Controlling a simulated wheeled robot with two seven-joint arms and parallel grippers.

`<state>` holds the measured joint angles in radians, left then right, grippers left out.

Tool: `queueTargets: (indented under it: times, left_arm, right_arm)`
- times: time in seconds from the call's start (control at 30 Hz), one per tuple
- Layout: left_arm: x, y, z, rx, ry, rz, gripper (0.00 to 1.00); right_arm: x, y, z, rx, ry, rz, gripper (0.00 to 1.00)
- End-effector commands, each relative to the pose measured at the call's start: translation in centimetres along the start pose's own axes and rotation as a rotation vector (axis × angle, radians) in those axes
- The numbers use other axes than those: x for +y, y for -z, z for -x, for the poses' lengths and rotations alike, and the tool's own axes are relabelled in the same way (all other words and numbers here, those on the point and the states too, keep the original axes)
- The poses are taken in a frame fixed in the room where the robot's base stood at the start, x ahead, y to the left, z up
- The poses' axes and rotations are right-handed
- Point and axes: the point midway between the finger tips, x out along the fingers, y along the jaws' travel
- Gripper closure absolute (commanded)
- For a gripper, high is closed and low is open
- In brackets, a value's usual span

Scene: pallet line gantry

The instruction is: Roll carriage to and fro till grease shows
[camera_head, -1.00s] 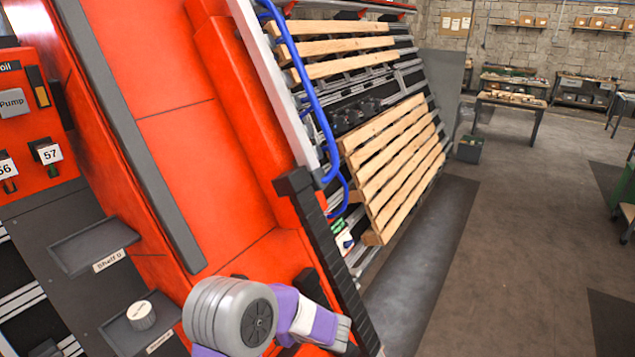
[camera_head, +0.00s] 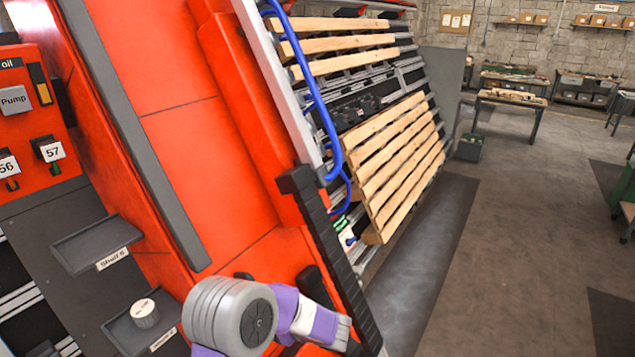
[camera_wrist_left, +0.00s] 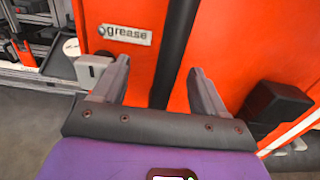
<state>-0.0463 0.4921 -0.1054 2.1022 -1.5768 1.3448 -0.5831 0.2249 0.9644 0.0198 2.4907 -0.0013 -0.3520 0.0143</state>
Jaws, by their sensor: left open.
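The big red-orange gantry body (camera_head: 205,150) leans across the left of the head view; I cannot tell which part of it is the carriage. In the left wrist view a red panel (camera_wrist_left: 230,45) carries a tag reading "grease" (camera_wrist_left: 125,34). My left gripper (camera_wrist_left: 158,66) is open, its two grey fingers pointing at this panel. A dark upright bar (camera_wrist_left: 177,45) shows between the fingers; I cannot tell its distance from them. No grease itself is visible. In the head view my left arm comes in at the bottom and its fingers are not clear. My right gripper is out of view.
A black ridged bar (camera_head: 325,240) and blue hose (camera_head: 325,120) run along the gantry's right edge. Wooden slats (camera_head: 400,165) lie behind. A black block (camera_wrist_left: 275,105) is right of the gripper, a pale box (camera_wrist_left: 95,70) left.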

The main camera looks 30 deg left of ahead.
Motion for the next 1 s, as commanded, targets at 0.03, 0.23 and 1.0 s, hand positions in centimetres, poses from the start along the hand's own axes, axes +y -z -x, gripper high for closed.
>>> queueTargets:
  times: [0.03,0.23,1.0]
  left_arm:
    - [0.0,0.0,0.0,0.000,0.000,0.000,0.28]
    - [0.0,0.0,0.4,0.000,0.001,-0.001,0.28]
    - [0.0,-0.1,8.1,0.000,0.002,-0.001,0.28]
  right_arm:
    - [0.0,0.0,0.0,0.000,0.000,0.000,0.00]
    - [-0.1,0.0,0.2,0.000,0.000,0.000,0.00]
    - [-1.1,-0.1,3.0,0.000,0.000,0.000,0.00]
